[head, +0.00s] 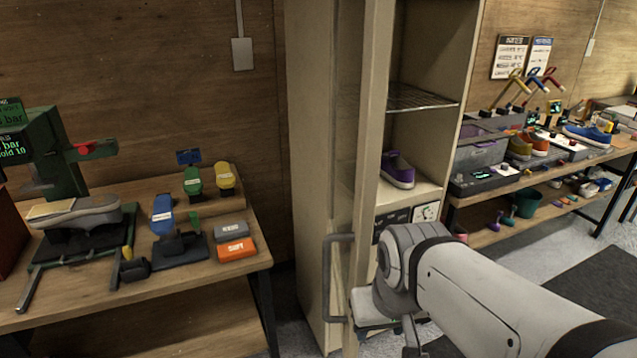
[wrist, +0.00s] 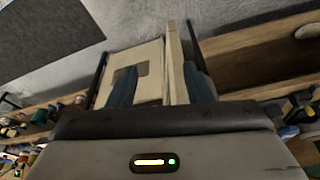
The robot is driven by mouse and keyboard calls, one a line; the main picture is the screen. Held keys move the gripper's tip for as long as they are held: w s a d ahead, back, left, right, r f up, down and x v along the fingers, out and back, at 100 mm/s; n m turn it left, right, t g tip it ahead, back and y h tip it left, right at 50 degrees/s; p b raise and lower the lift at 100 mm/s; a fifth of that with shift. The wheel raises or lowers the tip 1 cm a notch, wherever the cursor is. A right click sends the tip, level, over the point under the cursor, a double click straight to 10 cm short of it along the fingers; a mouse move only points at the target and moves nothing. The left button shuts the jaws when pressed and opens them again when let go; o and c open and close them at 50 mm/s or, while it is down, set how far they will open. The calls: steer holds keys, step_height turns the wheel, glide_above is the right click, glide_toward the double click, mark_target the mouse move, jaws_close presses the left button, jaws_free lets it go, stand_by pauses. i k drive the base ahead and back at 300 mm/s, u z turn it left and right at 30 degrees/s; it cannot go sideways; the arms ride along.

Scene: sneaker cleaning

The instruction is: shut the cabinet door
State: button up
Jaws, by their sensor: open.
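The tall beige cabinet (head: 307,150) stands at the centre of the head view. Its glazed door (head: 372,120) is swung open on the left side and juts out towards me, with a grey bar handle (head: 329,285) on its outer face. In the wrist view, the door's edge (wrist: 173,60) shows between the two dark fingers of my open gripper (wrist: 159,88), with the handle (wrist: 190,42) on the right side near one finger. I cannot tell whether a finger touches the door.
A purple shoe (head: 397,168) sits inside the cabinet below a wire shelf (head: 415,98). A workbench (head: 230,272) with brushes and a shoe stand is to the left. A bench (head: 560,165) with several shoes is to the right. A dark mat (head: 600,295) lies on the floor.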

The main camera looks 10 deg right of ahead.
mark_target(349, 142)
steer(key=z, duration=0.15)
steer(key=k, duration=0.55)
steer(key=u, duration=1.6)
steer(key=i, duration=0.45)
steer(key=z, duration=0.45)
